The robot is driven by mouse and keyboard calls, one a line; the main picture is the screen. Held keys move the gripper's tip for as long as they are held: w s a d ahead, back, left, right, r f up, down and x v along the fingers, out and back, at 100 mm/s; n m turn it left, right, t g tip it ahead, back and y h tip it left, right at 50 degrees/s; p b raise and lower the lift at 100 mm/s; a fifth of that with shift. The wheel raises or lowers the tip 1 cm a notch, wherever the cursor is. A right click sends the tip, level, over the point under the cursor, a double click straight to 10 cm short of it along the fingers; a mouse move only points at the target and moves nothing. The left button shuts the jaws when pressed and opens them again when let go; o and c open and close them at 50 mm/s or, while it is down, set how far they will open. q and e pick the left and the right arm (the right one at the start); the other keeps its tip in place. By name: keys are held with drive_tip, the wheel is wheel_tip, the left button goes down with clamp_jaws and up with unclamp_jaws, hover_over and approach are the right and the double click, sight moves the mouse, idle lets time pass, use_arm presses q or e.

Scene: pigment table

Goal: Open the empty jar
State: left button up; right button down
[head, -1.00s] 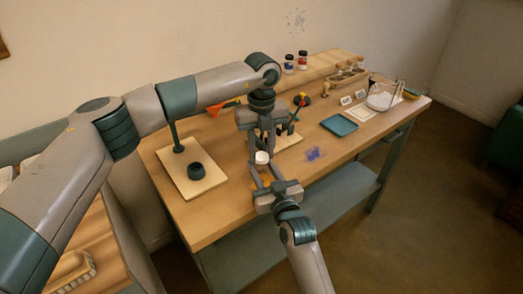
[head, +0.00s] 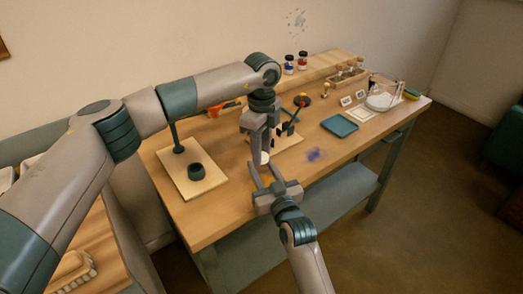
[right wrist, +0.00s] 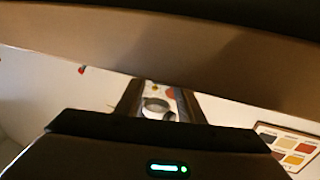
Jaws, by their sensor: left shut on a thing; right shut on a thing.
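A small pale jar (head: 264,158) is held above the front of the table, between my two grippers. My left gripper (head: 261,148) comes down from above and is shut at the jar's top; its fingers hide most of the lid. My right gripper (head: 266,172) reaches up from the front edge and is shut on the jar from below. In the right wrist view, the jar (right wrist: 155,106) shows as a pale round shape with a grey rim between the fingertips of my right gripper (right wrist: 158,100). I cannot tell whether lid and jar are apart.
A board with a dark round cup (head: 196,171) stands at left on the table (head: 225,210). A teal tray (head: 339,124) lies right of the grippers, near a blue powder stain (head: 315,155). Two pigment jars (head: 296,62) stand on the back shelf. Glassware (head: 382,98) stands far right.

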use_arm(q)
drive_tip(key=shift+r, duration=0.4)
drive_tip(key=shift+r, duration=0.65)
drive_tip(key=shift+r, duration=0.2)
idle(0.4)
drive_tip(key=shift+r, duration=1.9)
use_arm(e)
drive_tip(key=c, duration=1.1)
unclamp_jaws()
drive_tip(key=shift+s, duration=0.1)
use_arm(q)
drive_tip(key=shift+f+b, duration=0.8)
drive_tip(key=shift+f, duration=0.05)
use_arm(e)
drive_tip(key=v, duration=1.1)
drive_tip(key=shift+s+d, duration=0.2)
drive_tip(key=shift+s, duration=0.15)
